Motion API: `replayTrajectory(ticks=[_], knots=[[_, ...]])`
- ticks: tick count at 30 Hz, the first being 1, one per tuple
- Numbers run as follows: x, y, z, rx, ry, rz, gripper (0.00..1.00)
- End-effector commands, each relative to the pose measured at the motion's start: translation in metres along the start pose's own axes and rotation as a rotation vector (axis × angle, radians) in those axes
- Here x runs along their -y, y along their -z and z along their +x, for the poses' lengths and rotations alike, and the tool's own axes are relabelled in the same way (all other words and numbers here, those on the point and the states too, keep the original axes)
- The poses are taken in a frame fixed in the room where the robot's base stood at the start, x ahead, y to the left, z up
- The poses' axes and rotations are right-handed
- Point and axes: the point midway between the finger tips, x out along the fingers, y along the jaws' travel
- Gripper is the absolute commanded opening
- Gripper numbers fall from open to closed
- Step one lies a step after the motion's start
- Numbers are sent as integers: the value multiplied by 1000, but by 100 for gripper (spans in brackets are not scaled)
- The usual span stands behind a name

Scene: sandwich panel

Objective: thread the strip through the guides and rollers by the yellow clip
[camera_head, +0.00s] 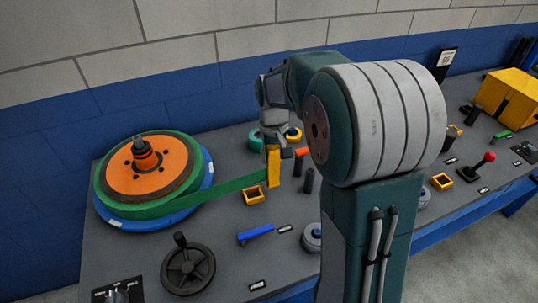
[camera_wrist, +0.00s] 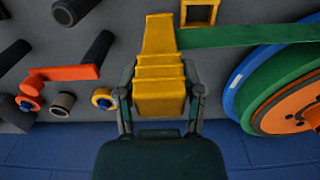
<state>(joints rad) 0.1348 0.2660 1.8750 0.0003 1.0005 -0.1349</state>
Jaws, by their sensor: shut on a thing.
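The yellow clip (camera_head: 273,166) is at the free end of the green strip (camera_head: 232,187), which runs out from the spool (camera_head: 147,168) at the left of the panel. In the wrist view the ribbed yellow clip (camera_wrist: 160,83) sits between my gripper's fingers (camera_wrist: 160,100), and the strip (camera_wrist: 250,33) leaves it to the right. My gripper (camera_head: 275,145) is shut on the clip. A square yellow guide (camera_head: 254,196) stands just in front of the strip in the head view. Black roller posts (camera_head: 309,181) stand right of the clip. My arm hides part of the panel.
A red-orange lever (camera_wrist: 60,76) and a small yellow-blue roller (camera_wrist: 103,98) are near the clip in the wrist view. A black handwheel (camera_head: 188,268) and blue lever (camera_head: 255,234) stand in front. Another square guide (camera_head: 441,181) and a yellow box (camera_head: 506,95) are right.

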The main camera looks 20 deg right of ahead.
Motion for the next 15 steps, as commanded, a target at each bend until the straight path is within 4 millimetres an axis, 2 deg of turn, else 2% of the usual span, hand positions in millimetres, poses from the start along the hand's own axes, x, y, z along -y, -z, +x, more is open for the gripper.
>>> replayTrajectory(ticks=[15], knots=[[-28,0,0,0,-1,2,0]])
